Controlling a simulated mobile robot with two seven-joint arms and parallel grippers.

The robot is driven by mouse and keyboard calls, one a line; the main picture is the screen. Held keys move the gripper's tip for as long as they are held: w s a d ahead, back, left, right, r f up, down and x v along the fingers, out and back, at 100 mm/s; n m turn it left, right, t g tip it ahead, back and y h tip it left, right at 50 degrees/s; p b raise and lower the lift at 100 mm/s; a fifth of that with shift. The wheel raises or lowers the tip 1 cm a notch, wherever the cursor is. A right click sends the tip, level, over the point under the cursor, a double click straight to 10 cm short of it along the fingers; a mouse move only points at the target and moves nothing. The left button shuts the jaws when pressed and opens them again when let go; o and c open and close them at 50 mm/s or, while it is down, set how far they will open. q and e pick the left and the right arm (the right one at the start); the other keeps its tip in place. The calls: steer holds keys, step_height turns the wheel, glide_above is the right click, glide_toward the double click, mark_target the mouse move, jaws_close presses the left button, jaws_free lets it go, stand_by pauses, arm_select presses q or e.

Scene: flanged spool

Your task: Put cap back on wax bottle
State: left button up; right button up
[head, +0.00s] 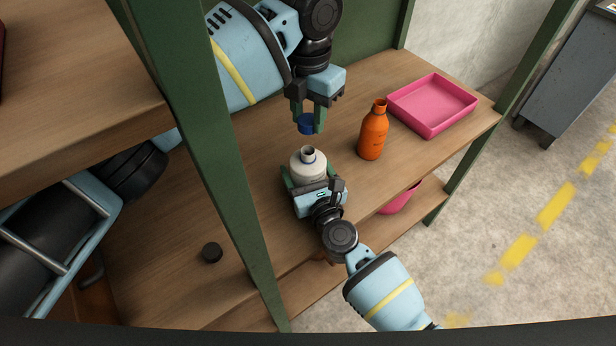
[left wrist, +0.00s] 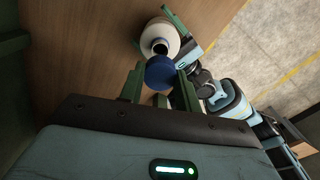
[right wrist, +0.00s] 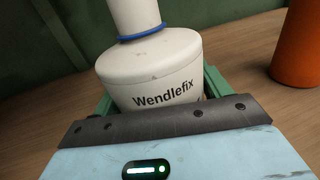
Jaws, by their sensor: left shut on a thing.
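The blue cap (head: 306,124) is between the fingers of my left gripper (head: 308,118), which is shut on it. The cap is held above the white bottle (head: 309,167), apart from it. The bottle stands upright with its neck open and a blue ring at the neck's base. The left wrist view shows the cap (left wrist: 160,72) close to the bottle's dark mouth (left wrist: 160,47). The right wrist view shows the bottle (right wrist: 150,70), labelled "Wendlefix". My right gripper (head: 313,180) has a finger on each side of its body; whether they press on it is unclear.
An orange bottle (head: 373,134) stands to the right on the wooden shelf, with a pink tray (head: 432,106) behind it. A green post (head: 205,150) crosses in front. Another pink container (head: 398,200) shows below.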

steer(key=c, duration=1)
arm_select(q)
glide_above(308, 157)
steer(key=shift+f, duration=2.5)
arm_select(e)
steer(key=shift+o, duration=0.2)
arm_select(q)
steer(key=shift+f, duration=0.9)
steer(key=shift+f, duration=0.55)
steer(key=o, duration=0.6)
steer(key=shift+c, duration=0.2)
arm_select(e)
steer(key=c, duration=0.5)
arm_select(q)
steer(key=o, duration=0.4)
